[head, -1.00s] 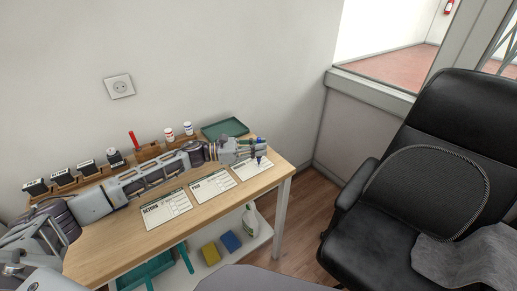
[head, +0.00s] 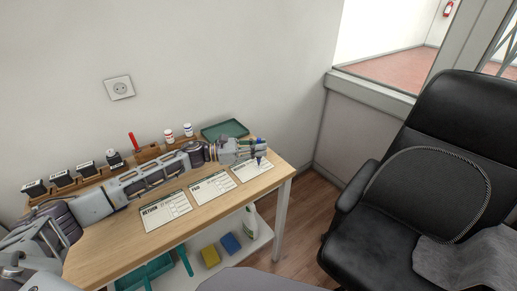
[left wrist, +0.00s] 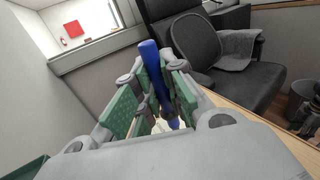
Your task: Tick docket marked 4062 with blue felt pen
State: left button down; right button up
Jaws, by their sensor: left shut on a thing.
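My left gripper (head: 261,152) is over the far right end of the wooden counter. It is shut on a blue felt pen, which shows upright between the green finger pads in the left wrist view (left wrist: 153,72). The pen's dark tip points down at the rightmost docket (head: 246,174); I cannot tell whether it touches the paper. A middle docket (head: 212,187) and a left docket (head: 166,210), headed RETURN, lie in the same row. The docket numbers are too small to read. My right gripper is not in view.
Several black stamps stand in a wooden rack (head: 65,182) along the wall. A red-handled tool, two small bottles and a green tray (head: 225,129) are at the back. A yellow sponge (head: 210,256) and a blue one are on the shelf below. A black chair (head: 420,170) stands to the right.

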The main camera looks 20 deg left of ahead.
pick_arm(q)
jog(key=shift+r+p, duration=1.25)
jog(key=shift+r, duration=1.7)
